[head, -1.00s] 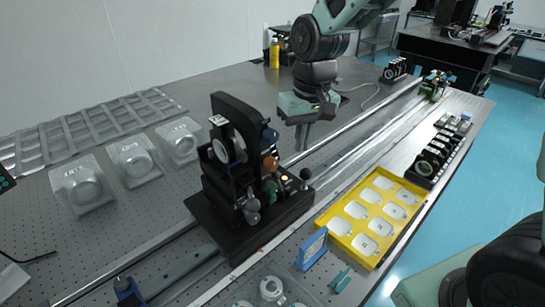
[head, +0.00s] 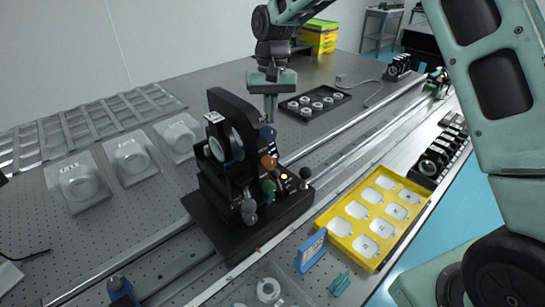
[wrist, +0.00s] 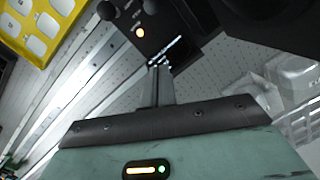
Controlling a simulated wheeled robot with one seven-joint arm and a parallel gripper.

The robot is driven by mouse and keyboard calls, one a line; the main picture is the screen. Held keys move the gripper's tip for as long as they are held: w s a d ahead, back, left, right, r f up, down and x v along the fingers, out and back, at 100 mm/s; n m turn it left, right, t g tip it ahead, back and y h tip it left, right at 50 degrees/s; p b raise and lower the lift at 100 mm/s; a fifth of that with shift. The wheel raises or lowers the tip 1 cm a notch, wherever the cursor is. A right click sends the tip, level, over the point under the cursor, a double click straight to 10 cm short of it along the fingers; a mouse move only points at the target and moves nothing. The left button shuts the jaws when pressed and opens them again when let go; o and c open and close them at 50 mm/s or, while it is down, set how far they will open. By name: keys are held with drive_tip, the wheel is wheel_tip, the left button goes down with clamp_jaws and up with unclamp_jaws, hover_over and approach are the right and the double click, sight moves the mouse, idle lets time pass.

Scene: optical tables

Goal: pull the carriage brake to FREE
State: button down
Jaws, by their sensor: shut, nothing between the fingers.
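The black carriage (head: 260,205) stands on the rails with an upright optic mount. Its right side carries blue, orange, green and grey ball knobs, an amber light (head: 284,177) and a black ball knob (head: 306,173) on a stem. I cannot tell which one is the brake, and no FREE mark is readable. My gripper (head: 270,119) is shut and empty, pointing down behind the carriage's upper right side. In the wrist view the shut fingers (wrist: 161,68) point towards the carriage base (wrist: 165,28), apart from the knobs; the amber light also shows there.
A yellow tray (head: 345,235) with white plates lies right of the rails (head: 345,135). A blue frame (head: 312,250) stands before it. A dark tray of round parts (head: 315,102) is behind my gripper. Clear cases (head: 130,155) lie left of the carriage.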

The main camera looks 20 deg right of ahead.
sight(277, 179)
drive_tip(key=shift+f, duration=0.1)
drive_tip(key=f, duration=0.3)
drive_tip(key=s+f+p, duration=0.1)
drive_tip(key=f, duration=0.2)
drive_tip(key=f+p, duration=0.1)
drive_tip(key=f, duration=0.2)
drive_tip(key=shift+s+a+f, duration=0.15)
drive_tip(key=shift+a+f, duration=0.15)
drive_tip(key=shift+a, duration=0.1)
drive_tip(key=shift+s+a+p, duration=0.1)
drive_tip(key=shift+s+p, duration=0.4)
drive_tip(key=shift+s, duration=0.65)
drive_tip(key=shift+s+f, duration=0.35)
drive_tip(key=shift+s, duration=0.45)
drive_tip(key=shift+r+t, duration=0.1)
drive_tip(key=shift+t, duration=0.2)
